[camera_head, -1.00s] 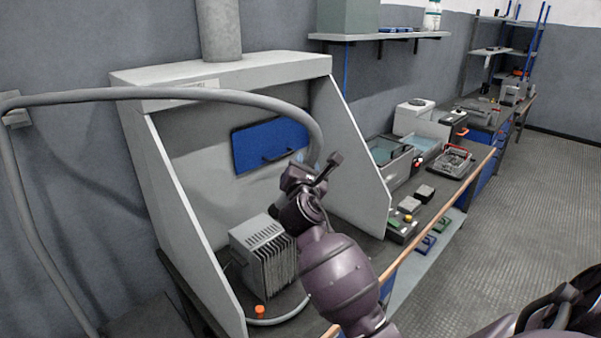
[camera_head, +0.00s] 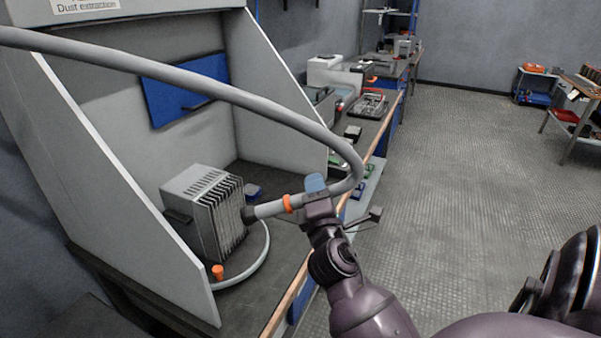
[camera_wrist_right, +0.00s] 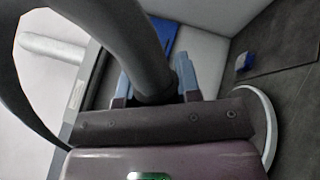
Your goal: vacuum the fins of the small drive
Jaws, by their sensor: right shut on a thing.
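The small drive (camera_head: 190,212) is a grey box with upright fins (camera_head: 229,216) on its right side. It stands on the bench inside the dust extraction hood. My right gripper (camera_head: 316,190), with blue fingertips, is shut on the grey vacuum hose (camera_head: 285,112) near its orange ring. The black nozzle (camera_head: 249,214) points left, close to the front fins; I cannot tell if it touches them. In the right wrist view the hose (camera_wrist_right: 150,55) passes between the fingers (camera_wrist_right: 155,85); the nozzle and drive are not visible there. My left gripper is not in view.
The hood's slanted side panel (camera_head: 110,170) stands left of the drive. A blue panel (camera_head: 180,88) is at the hood's back. Trays and small boxes (camera_head: 353,132) stand on the bench beyond.

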